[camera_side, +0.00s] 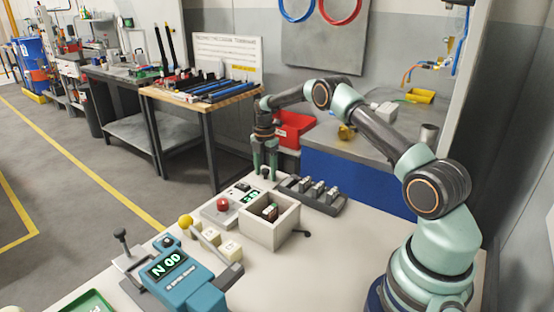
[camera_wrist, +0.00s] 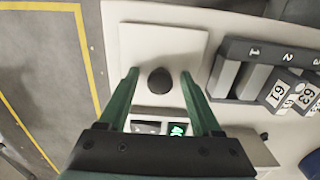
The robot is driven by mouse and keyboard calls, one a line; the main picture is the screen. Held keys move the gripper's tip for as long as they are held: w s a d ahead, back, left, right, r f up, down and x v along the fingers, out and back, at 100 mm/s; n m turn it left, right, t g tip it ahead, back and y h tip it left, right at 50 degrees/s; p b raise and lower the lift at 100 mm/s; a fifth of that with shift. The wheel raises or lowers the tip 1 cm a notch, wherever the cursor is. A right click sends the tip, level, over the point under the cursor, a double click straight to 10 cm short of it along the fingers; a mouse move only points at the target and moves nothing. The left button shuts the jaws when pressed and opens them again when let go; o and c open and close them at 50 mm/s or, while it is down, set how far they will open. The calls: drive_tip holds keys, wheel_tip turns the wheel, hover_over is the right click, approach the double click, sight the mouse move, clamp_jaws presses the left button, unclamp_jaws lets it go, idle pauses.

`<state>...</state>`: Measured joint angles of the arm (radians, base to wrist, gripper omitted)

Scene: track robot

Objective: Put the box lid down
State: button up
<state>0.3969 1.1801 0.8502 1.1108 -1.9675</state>
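The box lid is a pale square plate (camera_wrist: 190,42) with a dark round knob (camera_wrist: 159,80). It appears to lie flat on the table behind the box; in the side view its knob (camera_side: 265,173) shows below my gripper. My gripper (camera_wrist: 160,73) has its two green fingers apart, one on each side of the knob, with a gap on both sides. In the side view my gripper (camera_side: 265,160) points straight down over the lid. The open beige box (camera_side: 266,234) stands in front of the lid, with a dark and reddish item (camera_side: 270,211) inside.
A dark numbered rack (camera_side: 318,200) with several small blocks stands right of the lid. A panel with a red button (camera_side: 223,204) is left of the box. A teal device (camera_side: 182,280) stands front left. The table (camera_side: 330,265) is clear front right.

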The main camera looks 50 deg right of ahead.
sight(265, 170)
drive_tip(key=s+a+r+m+t, duration=0.1)
drive_tip(key=a+r+m, duration=0.15)
drive_tip(key=r, duration=0.75)
drive_tip(key=s+a+r+m, duration=0.1)
drive_tip(key=a+r, duration=0.2)
drive_tip(key=r, duration=0.7)
drive_tip(key=s+a+r+m+t, duration=0.2)
drive_tip(key=s+a+r+m, duration=0.35)
drive_tip(key=a, duration=0.25)
drive_tip(key=s+a+f+m+t, duration=0.1)
drive_tip(key=s+a+m, duration=0.3)
drive_tip(key=s, duration=0.4)
drive_tip(key=s+a+f+m+t, duration=0.1)
drive_tip(key=s+a+m, duration=0.3)
drive_tip(key=s, duration=0.4)
drive_tip(key=shift+s+a+m+t, duration=0.25)
drive_tip(key=shift+m+t, duration=0.05)
drive_tip(key=shift+m, duration=0.2)
